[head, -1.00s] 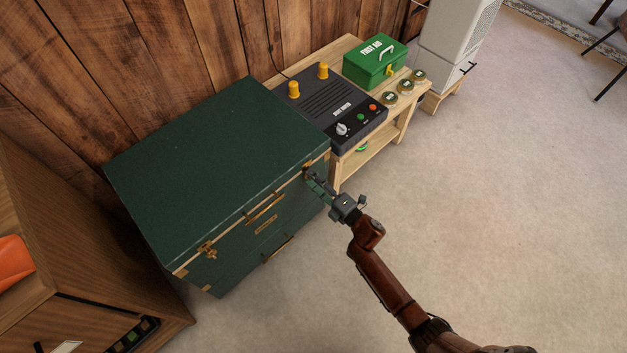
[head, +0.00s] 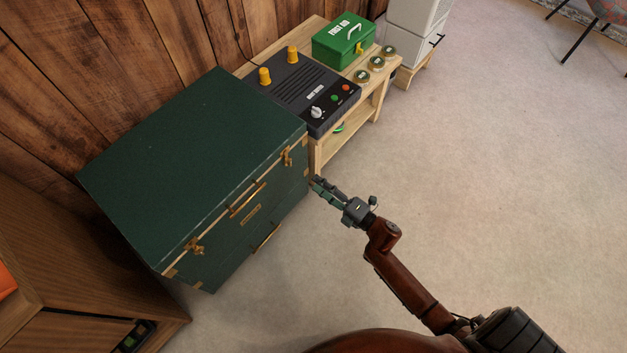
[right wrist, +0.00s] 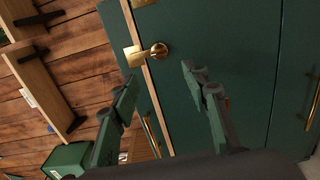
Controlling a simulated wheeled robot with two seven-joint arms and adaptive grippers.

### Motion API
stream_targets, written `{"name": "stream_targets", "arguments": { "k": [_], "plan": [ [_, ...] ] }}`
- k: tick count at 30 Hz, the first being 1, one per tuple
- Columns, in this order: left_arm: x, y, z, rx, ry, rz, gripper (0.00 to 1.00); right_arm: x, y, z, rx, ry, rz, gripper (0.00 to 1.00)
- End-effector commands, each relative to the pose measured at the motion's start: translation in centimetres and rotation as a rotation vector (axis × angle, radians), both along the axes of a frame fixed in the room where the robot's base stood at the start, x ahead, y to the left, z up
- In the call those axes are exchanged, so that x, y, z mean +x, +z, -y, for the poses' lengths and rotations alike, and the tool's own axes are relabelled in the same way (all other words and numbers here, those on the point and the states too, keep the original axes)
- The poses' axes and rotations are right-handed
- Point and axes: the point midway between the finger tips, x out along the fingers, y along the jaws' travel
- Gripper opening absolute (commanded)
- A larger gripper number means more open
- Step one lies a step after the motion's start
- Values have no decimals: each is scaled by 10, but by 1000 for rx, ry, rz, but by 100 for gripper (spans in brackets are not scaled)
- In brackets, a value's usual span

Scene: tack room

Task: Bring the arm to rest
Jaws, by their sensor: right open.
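My right gripper (head: 316,187) is open and empty, just off the right front corner of a dark green trunk (head: 190,150). In the right wrist view the two fingers of my right gripper (right wrist: 160,85) stand wide apart. Between and beyond them show the trunk's green front (right wrist: 225,35) and a brass latch (right wrist: 150,52). The gap between the fingertips and the trunk looks small, and I cannot tell it exactly. The trunk's lid is down. My left gripper is not in view.
A wooden bench (head: 330,150) beside the trunk carries a black device with yellow knobs (head: 305,95), a green first aid box (head: 343,40) and several round tins (head: 376,63). A wooden cabinet (head: 60,260) stands at the lower left. The floor (head: 500,180) at right is clear.

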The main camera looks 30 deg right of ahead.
Motion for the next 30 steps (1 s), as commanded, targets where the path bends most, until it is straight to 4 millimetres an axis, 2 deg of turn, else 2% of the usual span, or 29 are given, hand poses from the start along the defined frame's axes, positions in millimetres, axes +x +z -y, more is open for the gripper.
{"name": "stream_targets", "arguments": {
  "k": [17,20,23,25,27,29,30],
  "plan": [
    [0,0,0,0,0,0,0,-1,0,1,2,-1,-2,42],
    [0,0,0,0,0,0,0,-10,-8,5,42,-29,-39,42],
    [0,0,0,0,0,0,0,-37,-29,17,169,-117,-151,42],
    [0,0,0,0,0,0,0,-69,-53,27,310,-215,-276,42],
    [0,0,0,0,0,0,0,-111,-81,34,478,-328,-425,42],
    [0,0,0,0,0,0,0,-148,-103,35,616,-421,-549,42],
    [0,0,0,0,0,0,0,-174,-116,33,701,-480,-630,42]
  ]
}}
